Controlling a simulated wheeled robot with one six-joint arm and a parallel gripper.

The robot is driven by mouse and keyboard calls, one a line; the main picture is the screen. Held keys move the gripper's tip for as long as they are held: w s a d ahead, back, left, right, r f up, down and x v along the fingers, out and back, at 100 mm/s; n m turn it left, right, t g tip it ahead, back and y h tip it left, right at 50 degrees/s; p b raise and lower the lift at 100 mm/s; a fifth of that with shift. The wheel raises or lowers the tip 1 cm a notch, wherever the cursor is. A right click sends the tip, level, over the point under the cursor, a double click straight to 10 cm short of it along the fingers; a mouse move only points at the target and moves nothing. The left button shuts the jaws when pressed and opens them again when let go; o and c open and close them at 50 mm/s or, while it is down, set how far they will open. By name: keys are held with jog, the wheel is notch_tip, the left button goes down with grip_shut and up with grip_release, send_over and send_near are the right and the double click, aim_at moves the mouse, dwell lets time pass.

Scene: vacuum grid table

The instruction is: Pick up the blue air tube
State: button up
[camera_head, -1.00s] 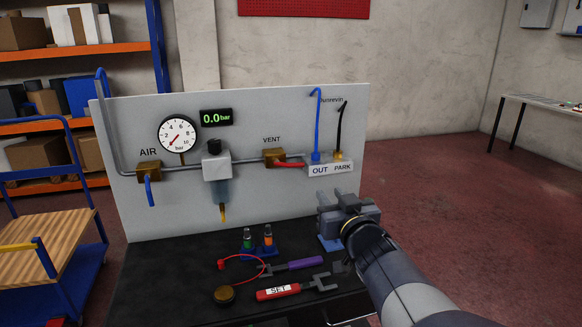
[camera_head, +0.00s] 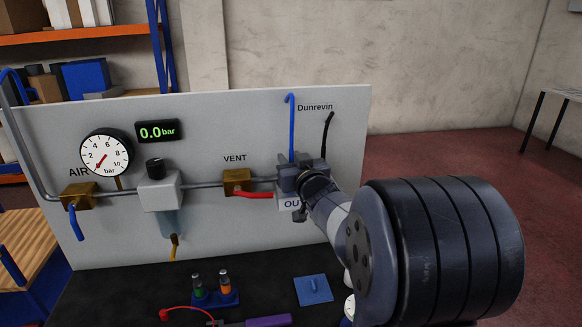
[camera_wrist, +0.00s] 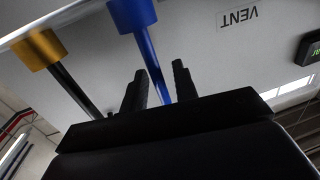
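The blue air tube (camera_head: 292,128) rises upright from the OUT block (camera_head: 289,204) and hooks over at its top. In the head view my gripper (camera_head: 302,172) is in front of its lower part and hides its foot. In the wrist view the tube (camera_wrist: 153,68) comes out of a blue collar (camera_wrist: 131,14) and runs between the two dark fingers (camera_wrist: 160,80). The fingers stand apart with a narrow gap showing beside the tube, so my gripper looks open around it.
A black tube (camera_head: 326,135) stands just right of the blue one. The VENT valve (camera_head: 237,182) with its red handle (camera_head: 253,195) is to the left. A blue pad (camera_head: 313,290) and small bottles (camera_head: 212,290) sit on the dark table below.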

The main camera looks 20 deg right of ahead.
jog(key=shift+c, duration=0.3)
grip_shut()
notch_tip(320, 180, up, 10)
jog(key=p, duration=0.3)
dwell(0.3)
